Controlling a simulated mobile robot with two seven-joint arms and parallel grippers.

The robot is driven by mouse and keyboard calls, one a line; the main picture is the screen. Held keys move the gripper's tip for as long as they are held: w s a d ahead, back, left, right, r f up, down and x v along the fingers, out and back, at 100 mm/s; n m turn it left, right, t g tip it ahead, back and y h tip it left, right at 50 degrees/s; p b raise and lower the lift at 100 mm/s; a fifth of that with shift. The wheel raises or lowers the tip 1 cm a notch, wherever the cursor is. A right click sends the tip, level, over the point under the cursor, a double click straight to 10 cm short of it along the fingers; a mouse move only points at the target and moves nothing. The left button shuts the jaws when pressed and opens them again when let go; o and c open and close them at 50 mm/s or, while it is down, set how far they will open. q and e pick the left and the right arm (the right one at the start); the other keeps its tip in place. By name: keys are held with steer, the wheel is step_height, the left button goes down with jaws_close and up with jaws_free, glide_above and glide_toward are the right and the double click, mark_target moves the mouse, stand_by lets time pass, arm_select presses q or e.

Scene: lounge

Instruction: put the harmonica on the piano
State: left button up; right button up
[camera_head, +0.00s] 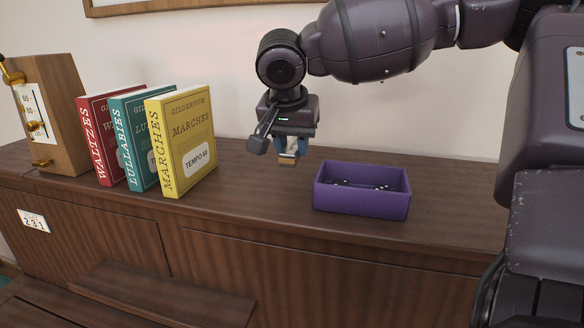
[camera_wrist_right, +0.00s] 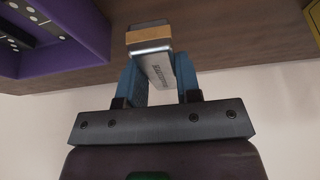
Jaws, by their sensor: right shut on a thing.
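My right gripper (camera_head: 289,150) hangs over the top of the dark wooden piano (camera_head: 250,193), between the yellow book and the purple box. It is shut on the harmonica (camera_head: 288,160), a small piece with a tan edge and silver side. In the right wrist view the harmonica (camera_wrist_right: 158,68) sits between the two blue fingers (camera_wrist_right: 160,80), its tan end pointing out toward the piano top. I cannot tell whether the harmonica touches the wood. My left gripper does not show.
A purple box (camera_head: 361,201) with black dominoes stands right of the gripper. Red (camera_head: 100,150), teal (camera_head: 130,150) and yellow (camera_head: 182,150) books stand upright at left, beside a wooden metronome (camera_head: 60,125). Bare wood lies between the yellow book and the box.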

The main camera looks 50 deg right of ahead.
mark_target(292, 182)
steer(key=shift+f, duration=2.3)
steer(key=shift+f, duration=0.1)
steer(key=o, duration=0.9)
steer(key=shift+b, duration=0.3)
steer(key=shift+o, duration=0.2)
steer(key=v, duration=1.2)
steer(key=shift+p, duration=0.35)
steer(key=shift+s, duration=0.1)
